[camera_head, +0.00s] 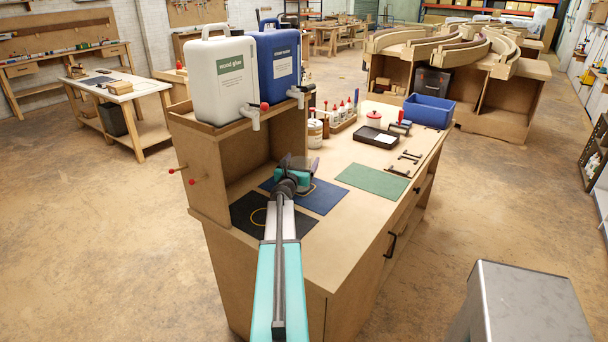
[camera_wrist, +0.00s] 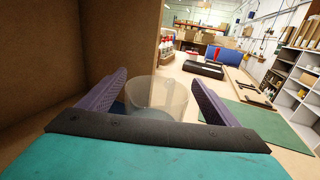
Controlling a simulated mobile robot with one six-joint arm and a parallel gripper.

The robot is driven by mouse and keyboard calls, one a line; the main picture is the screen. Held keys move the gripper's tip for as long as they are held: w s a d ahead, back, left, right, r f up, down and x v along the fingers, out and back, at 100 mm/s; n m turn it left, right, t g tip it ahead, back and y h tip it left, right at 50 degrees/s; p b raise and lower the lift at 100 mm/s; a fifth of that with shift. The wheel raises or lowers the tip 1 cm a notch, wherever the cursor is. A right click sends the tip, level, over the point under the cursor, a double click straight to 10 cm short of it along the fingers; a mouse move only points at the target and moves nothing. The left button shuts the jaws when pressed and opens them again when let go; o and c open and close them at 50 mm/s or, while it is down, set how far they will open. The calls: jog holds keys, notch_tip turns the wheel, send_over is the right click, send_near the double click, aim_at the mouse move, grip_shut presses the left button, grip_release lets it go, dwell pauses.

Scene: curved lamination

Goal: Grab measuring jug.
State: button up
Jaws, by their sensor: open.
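The measuring jug (camera_wrist: 162,96) is a clear, see-through vessel in the wrist view, upright between the two purple fingers of my gripper (camera_wrist: 160,78). The fingers are open, one on each side of it, with a visible gap at least on the right. In the head view my gripper (camera_head: 298,161) is low over the blue mat (camera_head: 322,198) on the bench, in front of the open shelf box. The jug is largely hidden behind my gripper there.
A wooden shelf box (camera_head: 205,200) stands close on the left, carrying a white glue jug (camera_head: 222,80) and a blue jug (camera_head: 276,65). A green mat (camera_head: 372,180), a black tray (camera_head: 378,137), glue bottles (camera_head: 345,109) and a blue bin (camera_head: 428,111) lie beyond.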

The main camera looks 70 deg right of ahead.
jog(key=shift+c, duration=0.4)
jog(key=c, duration=1.8)
jog(key=shift+s+r, duration=0.1)
jog(key=shift+s, duration=0.05)
jog(key=shift+r+b, duration=0.1)
jog(key=shift+b, duration=0.2)
notch_tip(320, 180, up, 12)
jog(key=p, duration=0.1)
jog(key=s+a, duration=0.2)
jog(key=s, duration=0.7)
jog(key=s+a, duration=0.3)
jog(key=s, duration=0.7)
jog(key=shift+f+b, duration=0.35)
jog(key=shift+f, duration=0.1)
